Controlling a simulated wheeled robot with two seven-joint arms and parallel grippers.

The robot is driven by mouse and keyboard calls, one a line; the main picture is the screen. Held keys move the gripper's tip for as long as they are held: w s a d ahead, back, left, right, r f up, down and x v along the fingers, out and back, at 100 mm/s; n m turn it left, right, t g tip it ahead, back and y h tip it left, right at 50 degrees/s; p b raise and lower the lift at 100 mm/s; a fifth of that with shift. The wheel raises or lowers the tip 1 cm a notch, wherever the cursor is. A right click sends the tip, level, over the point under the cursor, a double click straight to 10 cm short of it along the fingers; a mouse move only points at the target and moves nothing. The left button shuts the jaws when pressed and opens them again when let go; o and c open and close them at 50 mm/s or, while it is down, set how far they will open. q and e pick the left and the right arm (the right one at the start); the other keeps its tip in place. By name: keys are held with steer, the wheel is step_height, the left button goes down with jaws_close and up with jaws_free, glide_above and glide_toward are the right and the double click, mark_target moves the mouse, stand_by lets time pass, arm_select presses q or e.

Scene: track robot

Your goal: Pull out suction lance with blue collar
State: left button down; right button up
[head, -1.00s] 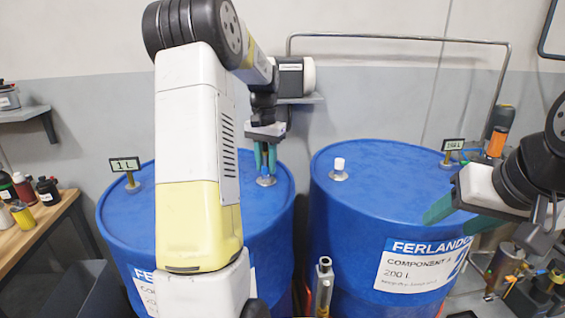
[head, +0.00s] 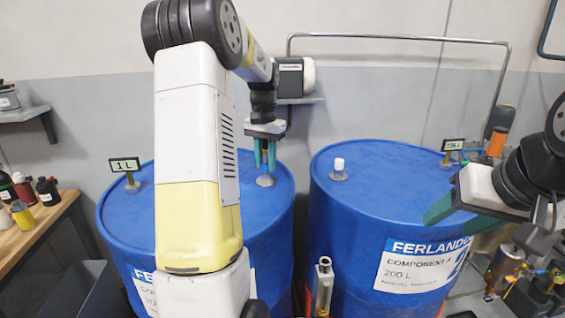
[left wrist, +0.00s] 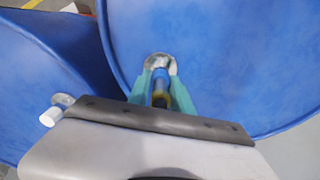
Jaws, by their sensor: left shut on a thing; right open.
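The suction lance with the blue collar (left wrist: 160,76) stands in the round metal bung fitting of the left drum (head: 212,180). In the left wrist view the blue collar and a yellow band show between the green fingers. My left gripper (head: 265,162) is shut on the lance just above that fitting (head: 265,181); in the head view the fingers hide most of the lance. The lance below the drum top is hidden. My right gripper (head: 452,217) is open, over the right drum's right edge.
The right drum (head: 390,185) carries a white-capped fitting (head: 339,168) and a display gauge (head: 452,146). Another gauge reading 1 L (head: 125,167) stands on the left drum. A metal tube (head: 324,280) stands in front between the drums. A bottle-laden bench (head: 50,215) is at left.

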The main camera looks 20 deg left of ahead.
arm_select(q)
steer(key=shift+r, duration=2.45)
